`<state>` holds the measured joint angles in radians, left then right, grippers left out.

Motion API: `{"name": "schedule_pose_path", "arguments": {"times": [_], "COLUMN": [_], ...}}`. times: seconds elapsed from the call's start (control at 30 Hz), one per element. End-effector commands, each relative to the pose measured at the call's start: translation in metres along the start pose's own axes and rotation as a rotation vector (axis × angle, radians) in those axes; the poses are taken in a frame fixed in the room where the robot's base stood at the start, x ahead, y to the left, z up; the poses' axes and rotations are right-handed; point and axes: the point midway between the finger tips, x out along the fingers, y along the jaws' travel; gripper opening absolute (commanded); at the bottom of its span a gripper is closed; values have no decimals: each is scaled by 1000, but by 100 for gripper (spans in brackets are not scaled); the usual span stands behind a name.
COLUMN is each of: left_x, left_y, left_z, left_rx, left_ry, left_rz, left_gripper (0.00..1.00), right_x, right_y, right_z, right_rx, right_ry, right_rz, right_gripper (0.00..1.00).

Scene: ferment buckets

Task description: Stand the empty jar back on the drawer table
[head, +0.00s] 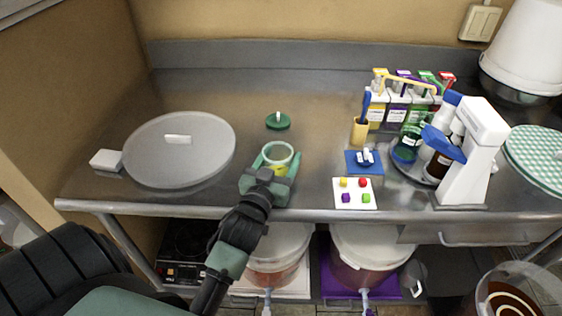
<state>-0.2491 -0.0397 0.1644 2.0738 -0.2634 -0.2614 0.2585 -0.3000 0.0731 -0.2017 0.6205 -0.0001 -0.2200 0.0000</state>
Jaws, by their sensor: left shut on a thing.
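The small round jar (278,153) has a pale rim and is open at the top. A patch of yellow shows low at the jar, and I cannot tell whether it is inside. My left gripper (276,164) is shut around the jar, with one green finger on each side. The jar is upright, over the front middle of the steel drawer table (315,150). I cannot tell whether its base touches the top. My right gripper is out of view.
A green lid (278,121) lies behind the jar. A large grey round lid (180,150) is at left. At right are a white card with coloured pieces (355,199), a blue mat (352,167), a bottle rack (398,104) and a white stand (470,165). Buckets stand below.

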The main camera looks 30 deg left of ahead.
Motion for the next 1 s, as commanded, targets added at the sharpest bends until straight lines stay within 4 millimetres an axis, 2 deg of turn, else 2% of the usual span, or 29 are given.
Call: {"name": "schedule_pose_path", "arguments": {"times": [0.1,0.47,0.5,0.57,1.0], "left_x": [0,0,0,0,0], "left_y": [0,0,0,0,0], "left_z": [11,14,15,14,11], "left_rx": [0,1,1,1,1], "left_ry": [1,2,1,1,0], "left_rz": [0,0,0,0,0], "left_gripper": [0,0,67,84,84], "right_x": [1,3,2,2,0], "right_y": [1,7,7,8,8], "right_z": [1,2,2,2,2], "right_rx": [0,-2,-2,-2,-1], "right_ry": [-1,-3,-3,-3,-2], "right_rz": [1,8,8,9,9], "right_gripper": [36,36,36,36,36]}}
